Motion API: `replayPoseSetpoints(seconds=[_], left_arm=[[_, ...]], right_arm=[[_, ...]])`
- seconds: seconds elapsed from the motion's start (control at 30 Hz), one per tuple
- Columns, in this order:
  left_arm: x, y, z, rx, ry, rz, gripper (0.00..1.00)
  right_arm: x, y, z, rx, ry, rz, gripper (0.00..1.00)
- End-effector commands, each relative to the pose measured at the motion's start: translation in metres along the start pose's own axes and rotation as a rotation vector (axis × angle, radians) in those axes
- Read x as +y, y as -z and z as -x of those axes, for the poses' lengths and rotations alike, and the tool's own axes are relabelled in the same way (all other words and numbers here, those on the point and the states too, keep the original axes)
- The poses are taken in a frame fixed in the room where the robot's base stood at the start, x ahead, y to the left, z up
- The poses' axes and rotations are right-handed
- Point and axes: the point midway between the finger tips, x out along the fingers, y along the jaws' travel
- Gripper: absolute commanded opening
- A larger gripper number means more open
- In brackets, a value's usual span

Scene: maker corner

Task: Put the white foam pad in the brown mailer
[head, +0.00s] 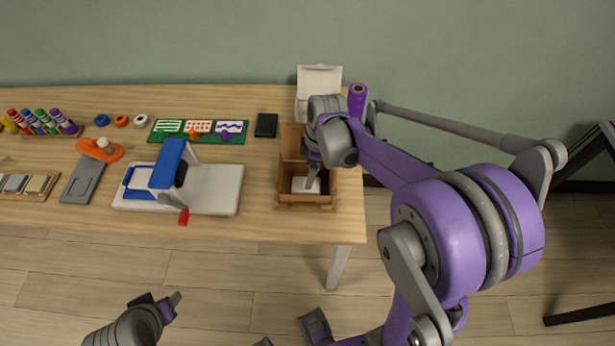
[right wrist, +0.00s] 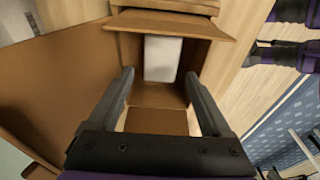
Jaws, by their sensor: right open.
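The brown mailer (head: 306,205) is an open cardboard box near the table's right end, with its flaps spread. The white foam pad (head: 305,185) lies inside it; in the right wrist view the pad (right wrist: 162,58) shows against the box's inner wall or floor. My right gripper (right wrist: 158,80) is open and empty, its two fingers apart over the mailer's opening. The pad shows beyond the fingertips, between them. In the head view my right arm covers part of the mailer. My left gripper (head: 163,302) is low in front of the table, away from the mailer; its jaw gap is unclear.
A black block (head: 266,125) and a white-and-blue device with a red handle (head: 215,187) lie to the left. Bare wood separates the device and mailer.

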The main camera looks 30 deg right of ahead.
Motion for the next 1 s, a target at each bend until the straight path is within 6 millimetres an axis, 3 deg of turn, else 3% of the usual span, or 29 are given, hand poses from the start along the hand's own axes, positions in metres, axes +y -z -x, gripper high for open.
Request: replayPoseSetpoints(seconds=[0.2, 0.47, 0.57, 0.73, 0.9, 1.0], left_arm=[[0.0, 0.004, 0.005, 0.003, 0.0, 0.0, 0.5], [0.0, 0.005, 0.006, 0.004, 0.0, 0.0, 0.5], [0.0, 0.005, 0.006, 0.004, 0.0, 0.0, 0.5], [0.0, 0.005, 0.006, 0.004, 0.0, 0.0, 0.5], [0.0, 0.005, 0.006, 0.004, 0.0, 0.0, 0.5], [0.0, 0.005, 0.006, 0.004, 0.0, 0.0, 0.5]], right_arm=[[0.0, 0.0, 0.044, 0.0, -0.001, -0.002, 0.83], [-0.008, 0.001, 0.064, -0.001, -0.013, -0.033, 0.83], [-0.029, 0.005, 0.069, 0.002, -0.052, -0.13, 0.83], [-0.087, 0.006, 0.072, 0.046, -0.166, -0.422, 0.83], [-0.137, -0.001, 0.063, 0.148, -0.259, -0.714, 0.83], [-0.156, -0.006, 0.056, 0.209, -0.288, -0.841, 0.83]])
